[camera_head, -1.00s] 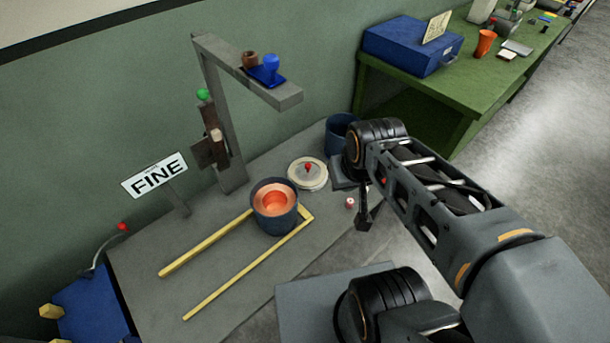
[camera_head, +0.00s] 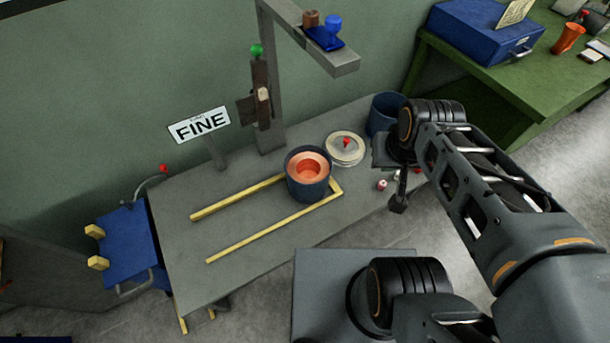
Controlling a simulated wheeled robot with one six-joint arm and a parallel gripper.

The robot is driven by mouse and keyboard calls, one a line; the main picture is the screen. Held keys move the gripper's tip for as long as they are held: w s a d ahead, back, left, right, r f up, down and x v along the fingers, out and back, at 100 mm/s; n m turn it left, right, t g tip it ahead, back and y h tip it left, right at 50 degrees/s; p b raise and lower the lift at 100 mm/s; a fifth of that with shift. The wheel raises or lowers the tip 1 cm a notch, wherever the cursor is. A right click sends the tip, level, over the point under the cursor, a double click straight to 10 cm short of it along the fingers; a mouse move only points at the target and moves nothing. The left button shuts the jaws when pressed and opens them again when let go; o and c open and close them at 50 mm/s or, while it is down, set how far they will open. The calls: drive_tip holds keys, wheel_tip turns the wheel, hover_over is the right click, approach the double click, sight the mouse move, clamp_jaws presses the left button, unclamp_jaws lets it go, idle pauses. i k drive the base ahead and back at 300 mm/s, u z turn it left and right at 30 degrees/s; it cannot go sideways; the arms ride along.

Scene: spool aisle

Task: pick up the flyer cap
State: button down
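The flyer cap looks to be the round cream disc with a red knob (camera_head: 345,150). It lies flat on the grey bench (camera_head: 235,275), just behind and right of a dark blue pot (camera_head: 307,190) with copper-coloured contents. My gripper (camera_head: 398,203) hangs over the bench's right edge, to the right of the disc and apart from it. It points downward and is small and dark, so its fingers cannot be told apart. Nothing is visibly held.
Yellow rails (camera_head: 265,233) lie left of the pot. A grey post with an overhanging arm (camera_head: 315,45) rises behind. A dark blue bin (camera_head: 386,113) stands beyond the disc. A small pinkish-white piece (camera_head: 382,185) lies near my gripper. A FINE sign (camera_head: 200,125) stands left.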

sight(345, 147)
drive_tip(key=u, duration=1)
drive_tip(key=k, duration=0.35)
drive_tip(key=z, duration=0.35)
drive_tip(key=i, duration=0.85)
drive_tip(key=u, duration=0.1)
